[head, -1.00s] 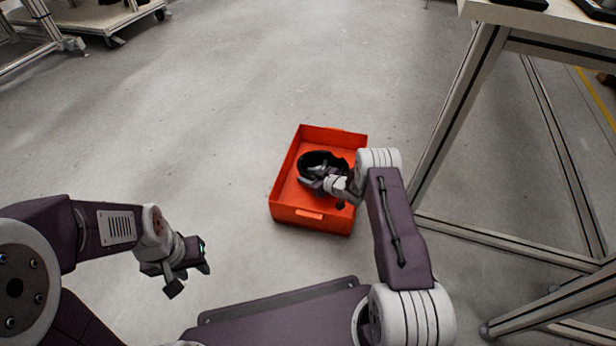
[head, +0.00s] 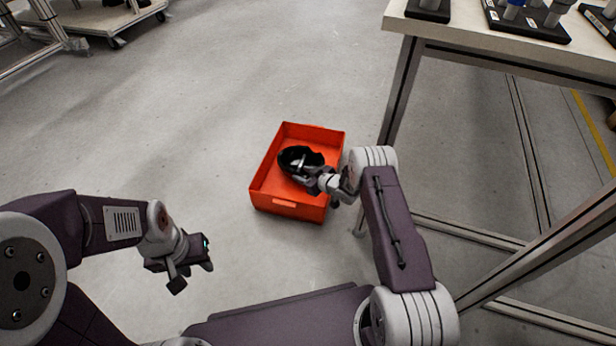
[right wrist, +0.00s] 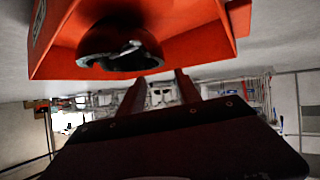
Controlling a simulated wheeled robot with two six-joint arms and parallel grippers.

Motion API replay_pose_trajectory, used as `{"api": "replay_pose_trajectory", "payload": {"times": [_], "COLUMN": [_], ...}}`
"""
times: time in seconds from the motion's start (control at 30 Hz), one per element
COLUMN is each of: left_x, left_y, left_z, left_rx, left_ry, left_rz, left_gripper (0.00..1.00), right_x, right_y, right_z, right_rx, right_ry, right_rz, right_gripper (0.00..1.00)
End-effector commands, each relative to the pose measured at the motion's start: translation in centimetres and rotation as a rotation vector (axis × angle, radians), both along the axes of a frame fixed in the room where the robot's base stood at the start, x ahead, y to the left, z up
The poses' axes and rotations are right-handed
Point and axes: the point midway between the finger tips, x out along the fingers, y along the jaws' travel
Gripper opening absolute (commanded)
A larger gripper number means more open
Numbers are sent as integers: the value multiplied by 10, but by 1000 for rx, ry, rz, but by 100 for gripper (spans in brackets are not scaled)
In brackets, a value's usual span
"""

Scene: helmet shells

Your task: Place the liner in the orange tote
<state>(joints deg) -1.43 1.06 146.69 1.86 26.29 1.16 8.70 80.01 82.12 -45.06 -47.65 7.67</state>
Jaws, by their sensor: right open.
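The black liner (head: 300,160) lies inside the orange tote (head: 285,205) on the floor, toward its back left. In the right wrist view the dark, rounded liner (right wrist: 118,42) sits within the tote walls (right wrist: 225,35). My right gripper (head: 309,178) reaches over the tote's right side, close to the liner. Its two fingers (right wrist: 160,80) are spread with nothing between them, and they appear apart from the liner. My left gripper (head: 193,276) is open and empty above the floor, left of the tote.
A workbench (head: 470,45) with black trays on top stands at the right, its metal legs near the tote. A white cart (head: 90,20) is at the back left. The floor left of and behind the tote is clear.

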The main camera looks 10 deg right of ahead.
Motion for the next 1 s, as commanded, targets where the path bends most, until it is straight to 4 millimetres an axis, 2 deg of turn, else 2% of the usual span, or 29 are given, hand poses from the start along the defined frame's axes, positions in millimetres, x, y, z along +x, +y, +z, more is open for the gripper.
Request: {"api": "replay_pose_trajectory", "payload": {"times": [0.07,0.17,0.27,0.37,0.47,0.5,0.6,0.7,0.8,1.0], "left_x": [0,0,0,0,0,0,0,0,0,0], "left_y": [0,0,0,0,0,0,0,0,0,0], "left_z": [-1,-1,-1,-1,-1,-1,-1,-1,-1,-1], "left_rx": [0,0,0,0,0,0,0,0,0,0], "left_ry": [0,0,0,0,0,0,0,0,0,0], "left_rz": [0,0,0,0,0,0,0,0,0,0], "left_gripper": [36,36,36,36,36,36,36,36,36,36], "right_x": [2,1,-24,-80,-162,-197,-275,-328,-351,-355], "right_y": [-3,-18,-37,-51,-54,-53,-44,-36,-31,-31], "right_z": [7,35,75,113,144,153,168,174,176,176], "right_rx": [-13,-64,-130,-174,-188,-185,-169,-151,-142,-141], "right_ry": [12,78,212,379,570,645,807,916,967,977], "right_rz": [-19,-96,-223,-348,-452,-482,-532,-552,-559,-560], "right_gripper": [40,40,40,40,40,40,40,40,40,40]}}
